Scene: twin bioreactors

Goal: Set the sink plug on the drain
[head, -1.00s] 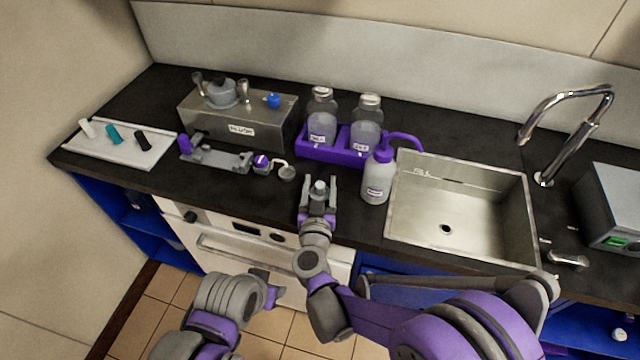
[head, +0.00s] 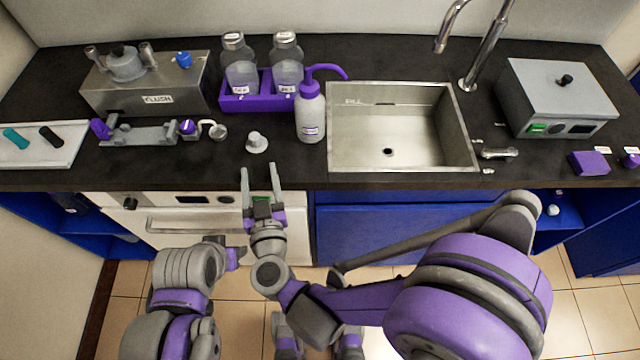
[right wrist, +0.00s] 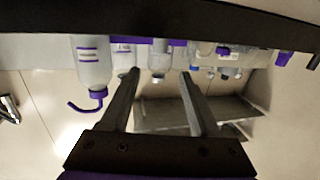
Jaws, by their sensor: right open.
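The sink plug (head: 257,142), a small light-grey piece with a wide base and narrower top, stands upright on the dark counter, left of the wash bottle. The drain (head: 388,152) is a dark hole in the floor of the steel sink (head: 345,130), and it is uncovered. My right gripper (head: 259,170) is open and empty, its fingertips at the counter's front edge, just short of the plug. Its two spread fingers also show in the right wrist view (right wrist: 158,78), where I cannot surely pick out the plug. My left gripper (head: 235,258) is low in front of the oven; its fingers are unclear.
The wash bottle (head: 311,115) stands between plug and sink. A purple rack (head: 230,103) with two bottles is behind. A small cup on a hooked arm (head: 219,132) is close left of the plug. The faucet (head: 485,55) rises behind the sink.

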